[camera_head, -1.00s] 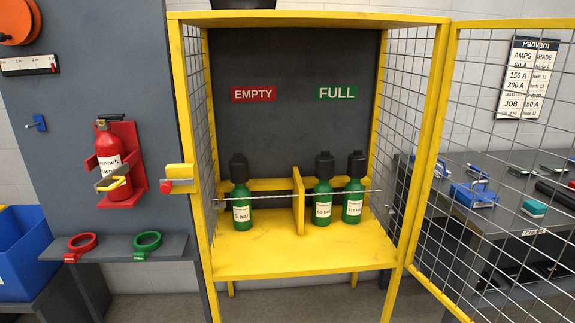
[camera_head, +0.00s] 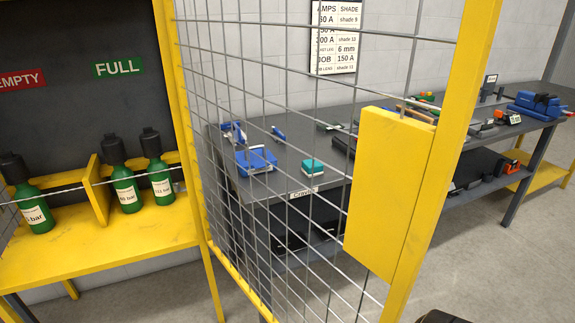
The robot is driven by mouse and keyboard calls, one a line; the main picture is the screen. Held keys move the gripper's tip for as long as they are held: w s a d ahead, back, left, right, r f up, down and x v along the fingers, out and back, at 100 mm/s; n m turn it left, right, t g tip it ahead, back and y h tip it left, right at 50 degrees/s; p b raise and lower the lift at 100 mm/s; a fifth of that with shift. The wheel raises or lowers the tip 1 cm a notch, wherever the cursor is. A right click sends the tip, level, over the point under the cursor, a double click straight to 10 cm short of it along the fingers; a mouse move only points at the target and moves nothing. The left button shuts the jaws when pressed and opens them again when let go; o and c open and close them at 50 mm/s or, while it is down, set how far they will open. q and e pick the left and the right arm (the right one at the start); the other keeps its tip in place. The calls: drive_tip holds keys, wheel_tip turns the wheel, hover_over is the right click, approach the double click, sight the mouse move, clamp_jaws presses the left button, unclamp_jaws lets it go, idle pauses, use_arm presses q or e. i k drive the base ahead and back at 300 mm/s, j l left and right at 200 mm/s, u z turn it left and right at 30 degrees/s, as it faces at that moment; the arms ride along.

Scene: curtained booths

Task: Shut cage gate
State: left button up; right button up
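The yellow cage gate (camera_head: 463,85), a wire mesh in a yellow frame, stands wide open. It hangs from the right front post of the yellow gas-bottle cage (camera_head: 110,240) and extends toward me on the right. A solid yellow plate (camera_head: 385,195) is fixed at its free edge. Inside the cage, a green bottle (camera_head: 38,217) stands under the EMPTY sign (camera_head: 20,79). Two more green bottles (camera_head: 126,192) (camera_head: 159,181) stand under the FULL sign (camera_head: 118,67), behind a chain.
Behind the gate mesh, a grey workbench (camera_head: 285,150) runs along the wall to the right, with a blue vice-like tool (camera_head: 538,104) and several small tools on it. A wall chart (camera_head: 336,38) hangs above.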

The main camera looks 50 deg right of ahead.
sight(405, 167)
drive_tip(key=l, duration=0.45)
drive_tip(key=k+l+u, duration=0.1)
drive_tip(key=l, duration=0.35)
drive_tip(key=k+l, duration=0.1)
drive_tip(key=l, duration=0.4)
drive_tip(key=l+u, duration=0.1)
drive_tip(key=l, duration=0.35)
drive_tip(key=k+l, duration=0.15)
drive_tip(key=l, duration=0.3)
